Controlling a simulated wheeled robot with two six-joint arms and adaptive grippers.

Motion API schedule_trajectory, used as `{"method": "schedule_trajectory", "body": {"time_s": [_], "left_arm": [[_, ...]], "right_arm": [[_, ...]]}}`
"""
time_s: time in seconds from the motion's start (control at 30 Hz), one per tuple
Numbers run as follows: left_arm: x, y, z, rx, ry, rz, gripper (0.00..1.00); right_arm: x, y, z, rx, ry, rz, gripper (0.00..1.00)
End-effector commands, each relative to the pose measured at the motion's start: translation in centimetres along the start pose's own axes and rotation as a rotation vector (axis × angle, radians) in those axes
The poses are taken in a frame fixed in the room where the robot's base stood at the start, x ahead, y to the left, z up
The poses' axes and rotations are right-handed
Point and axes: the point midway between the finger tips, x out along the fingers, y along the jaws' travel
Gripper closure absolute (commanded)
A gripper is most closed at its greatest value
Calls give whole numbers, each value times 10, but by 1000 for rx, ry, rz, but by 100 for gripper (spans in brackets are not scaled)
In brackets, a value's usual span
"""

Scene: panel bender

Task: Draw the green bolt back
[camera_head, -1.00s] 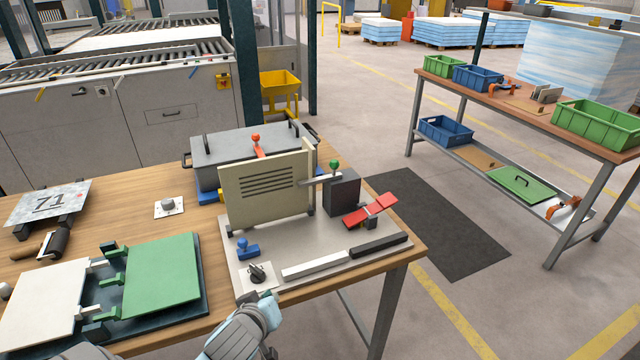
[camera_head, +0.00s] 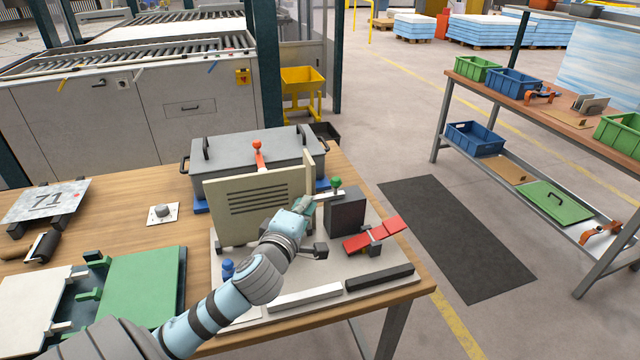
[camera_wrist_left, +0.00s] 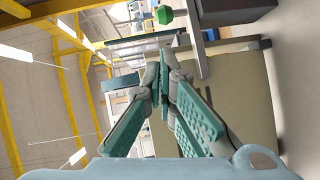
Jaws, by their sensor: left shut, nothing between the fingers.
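The green bolt knob (camera_head: 337,182) stands on a pale rod (camera_head: 327,194) between the beige slotted panel (camera_head: 255,205) and a dark block (camera_head: 345,218). In the left wrist view the green knob (camera_wrist_left: 163,15) shows at the top, beyond the fingertips. My left gripper (camera_head: 306,204) is in front of the panel's right edge, just left of and below the knob. In the left wrist view its fingers (camera_wrist_left: 165,65) are shut with nothing between them, apart from the knob. The gripper hides part of the panel's right edge. My right gripper is not in view.
A red lever (camera_head: 374,236) stands right of the dark block. A blue knob (camera_head: 228,268), a white bar (camera_head: 305,298) and a black bar (camera_head: 380,278) are on the base plate. A grey lidded box (camera_head: 250,160) stands behind the panel. A green plate (camera_head: 143,287) lies left.

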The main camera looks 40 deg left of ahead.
Motion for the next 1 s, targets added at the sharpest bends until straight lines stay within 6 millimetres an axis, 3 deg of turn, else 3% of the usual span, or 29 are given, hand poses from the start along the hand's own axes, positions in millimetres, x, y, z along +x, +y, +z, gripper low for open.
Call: {"method": "schedule_trajectory", "body": {"time_s": [0.17, 0.4, 0.6, 1.0], "left_arm": [[19, 0, 1, -1, 0, -1, 100], [66, 0, 2, -3, -2, -2, 100], [93, 0, 2, -1, -4, -1, 100], [99, 0, 2, 0, -4, -1, 100]], "right_arm": [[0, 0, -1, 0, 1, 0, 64], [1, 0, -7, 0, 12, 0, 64], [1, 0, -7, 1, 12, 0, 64], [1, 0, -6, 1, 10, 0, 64]]}}
